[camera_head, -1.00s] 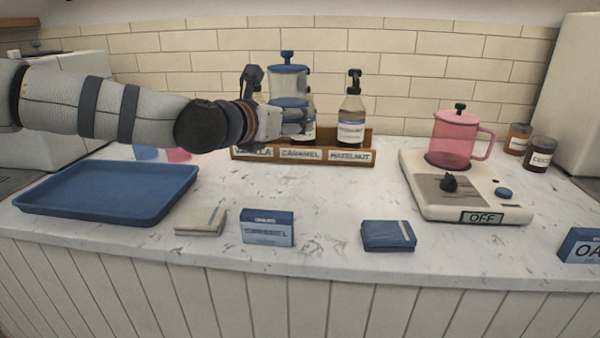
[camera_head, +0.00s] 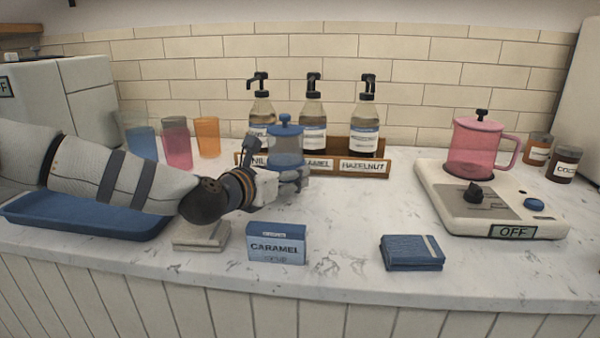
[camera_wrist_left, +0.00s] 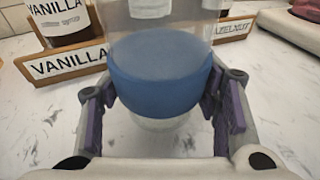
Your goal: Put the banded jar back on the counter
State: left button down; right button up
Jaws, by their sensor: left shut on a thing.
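The banded jar (camera_head: 286,145) is a clear jar with a blue knobbed lid and a wide blue band. It stands upright in front of the syrup rack. My left gripper (camera_head: 283,182) is shut on it from the left and front. In the left wrist view the blue band (camera_wrist_left: 160,75) sits between the two fingers (camera_wrist_left: 163,108), and the jar's clear base shows below it against the counter (camera_wrist_left: 60,125). I cannot tell whether the base touches the counter (camera_head: 340,215). My right gripper is not in view.
The rack (camera_head: 363,167) with several pump bottles is close behind the jar. A caramel box (camera_head: 276,244), a folded tan cloth (camera_head: 200,237) and a folded blue cloth (camera_head: 412,253) lie in front. The counter right of the jar is bare.

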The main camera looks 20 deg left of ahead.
aim_at(299, 165)
pick_arm(q)
jog(key=shift+r+x, duration=0.2)
jog(key=shift+x, duration=0.85)
jog(key=x, duration=0.3)
jog(key=shift+w+d+b, duration=0.1)
jog(key=shift+w+b, duration=0.2)
jog(key=shift+w, duration=0.1)
jog(key=shift+s+f, duration=0.1)
jog(key=shift+f, duration=0.05)
jog(key=shift+f, duration=0.25)
jog(key=c, duration=0.6)
grip_release()
jog(key=shift+o, duration=0.2)
